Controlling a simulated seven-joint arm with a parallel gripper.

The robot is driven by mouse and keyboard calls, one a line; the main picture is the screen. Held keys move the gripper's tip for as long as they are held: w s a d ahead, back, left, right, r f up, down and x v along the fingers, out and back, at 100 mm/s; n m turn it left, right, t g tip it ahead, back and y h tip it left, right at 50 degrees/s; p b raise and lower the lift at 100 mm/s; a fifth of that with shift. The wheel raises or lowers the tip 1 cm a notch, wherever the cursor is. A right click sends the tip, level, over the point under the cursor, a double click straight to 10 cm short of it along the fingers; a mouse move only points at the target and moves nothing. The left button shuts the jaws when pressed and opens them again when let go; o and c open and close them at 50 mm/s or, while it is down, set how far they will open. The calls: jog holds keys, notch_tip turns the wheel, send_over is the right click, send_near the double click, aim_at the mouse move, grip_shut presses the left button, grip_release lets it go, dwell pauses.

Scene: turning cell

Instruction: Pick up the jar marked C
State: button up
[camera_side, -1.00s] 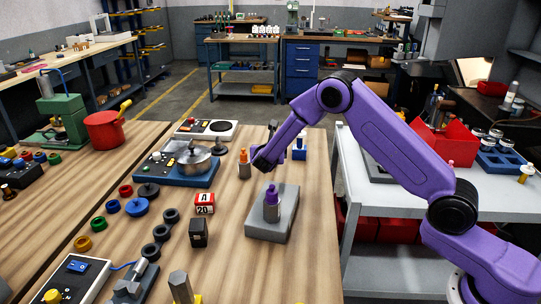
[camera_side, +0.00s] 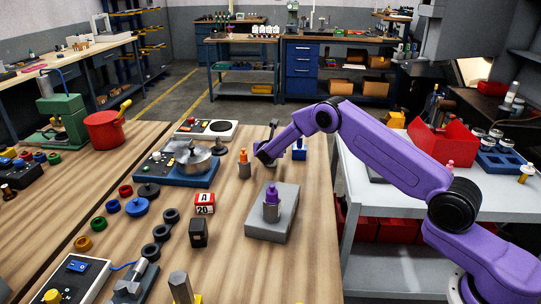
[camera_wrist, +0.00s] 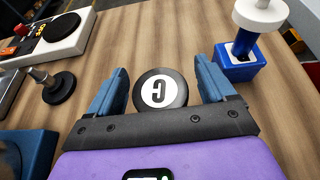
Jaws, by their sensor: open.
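The jar marked C (camera_wrist: 160,90) shows in the wrist view as a round dark lid with a white disc and a black letter that looks like a turned C. It lies between the two blue fingers of my gripper (camera_wrist: 163,76). The fingers are apart, with a gap to the lid on each side. In the side view my gripper (camera_side: 266,157) is low over the far part of the wooden bench. The jar cannot be made out there. I cannot tell from these views how high the fingers are over it.
A blue block with a white-topped post (camera_wrist: 237,62) stands close to the right finger. A black knobbed stand (camera_wrist: 57,90) is to the left. An orange-topped piece (camera_side: 244,164) stands left of my gripper. A purple-topped piece (camera_side: 271,207) sits on a grey block (camera_side: 283,222) nearer the front.

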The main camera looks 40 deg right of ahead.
jog(key=shift+w+d+f, duration=0.15)
jog(key=shift+w+d, duration=0.05)
jog(key=c, duration=1.2)
jog(key=shift+r, duration=0.2)
